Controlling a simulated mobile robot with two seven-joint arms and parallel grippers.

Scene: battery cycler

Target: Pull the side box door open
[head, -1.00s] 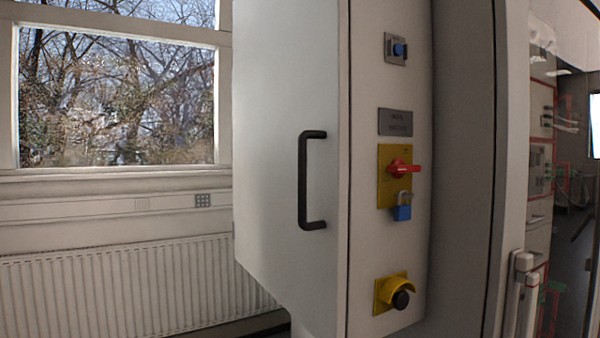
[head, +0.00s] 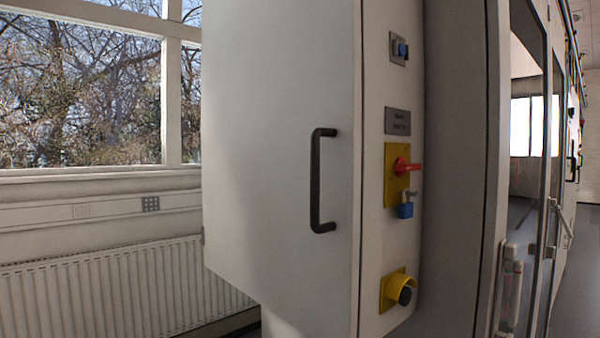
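The side box door (head: 265,140) is the pale grey left face of the box in the middle of the head view. It looks shut, flush with the box's front edge. A black upright bar handle (head: 315,182) is fixed near the door's right edge. Neither of my grippers shows in the view, so nothing is touching the handle in sight.
The box's narrow panel carries a red switch on a yellow plate (head: 396,172), a blue padlock (head: 405,210) and a yellow-collared button (head: 398,290). A radiator (head: 120,290) and window (head: 85,90) are on the left. Cabinet doors with handles (head: 510,285) stand on the right.

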